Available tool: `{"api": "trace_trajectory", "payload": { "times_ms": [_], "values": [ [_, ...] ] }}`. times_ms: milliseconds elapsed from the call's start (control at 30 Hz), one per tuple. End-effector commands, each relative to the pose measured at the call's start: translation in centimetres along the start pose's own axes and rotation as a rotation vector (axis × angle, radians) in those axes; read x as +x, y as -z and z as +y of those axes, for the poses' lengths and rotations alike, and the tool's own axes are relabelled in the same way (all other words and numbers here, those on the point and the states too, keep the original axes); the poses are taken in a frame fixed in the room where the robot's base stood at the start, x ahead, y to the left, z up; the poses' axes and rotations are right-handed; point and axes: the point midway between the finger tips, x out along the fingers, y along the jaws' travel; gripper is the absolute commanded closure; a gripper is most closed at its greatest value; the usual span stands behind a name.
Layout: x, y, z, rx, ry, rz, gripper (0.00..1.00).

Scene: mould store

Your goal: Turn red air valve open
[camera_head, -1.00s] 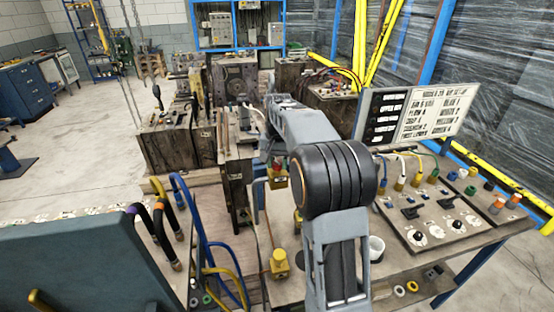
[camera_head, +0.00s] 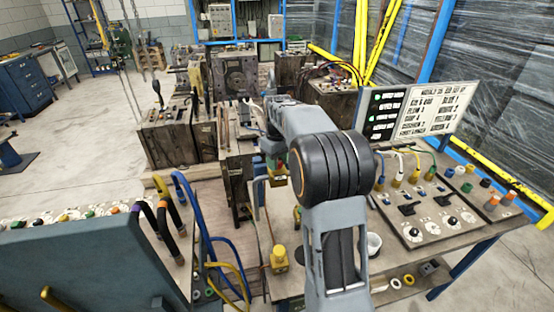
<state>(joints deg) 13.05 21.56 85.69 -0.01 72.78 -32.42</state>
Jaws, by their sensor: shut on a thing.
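The red air valve (camera_head: 281,165) shows as a small red part above a yellow block (camera_head: 279,182) on the bench, left of my arm's elbow. My gripper (camera_head: 275,160) points down at it from the end of my forearm and is shut on the red part. The fingers are small and partly hidden by the wrist, so the handle's exact angle cannot be made out. A second yellow fitting (camera_head: 279,258) stands nearer on the bench, apart from my gripper.
A control panel with knobs (camera_head: 428,205) and a sign board (camera_head: 412,110) stand on the right. Blue and yellow hoses (camera_head: 205,245) and a dark teal block (camera_head: 85,265) are at left front. Heavy moulds (camera_head: 165,140) stand behind. A white cup (camera_head: 374,245) is beside my arm.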

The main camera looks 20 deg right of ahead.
Motion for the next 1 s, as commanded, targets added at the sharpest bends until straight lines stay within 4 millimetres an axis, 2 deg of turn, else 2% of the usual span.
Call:
{"api": "trace_trajectory", "payload": {
  "times_ms": [400,1000],
  "values": [
    [-0.10,0.06,0.01,-0.215,-0.001,0.003,0.87],
    [-0.09,0.07,0.02,-0.264,-0.002,0.003,0.87]
  ]
}}
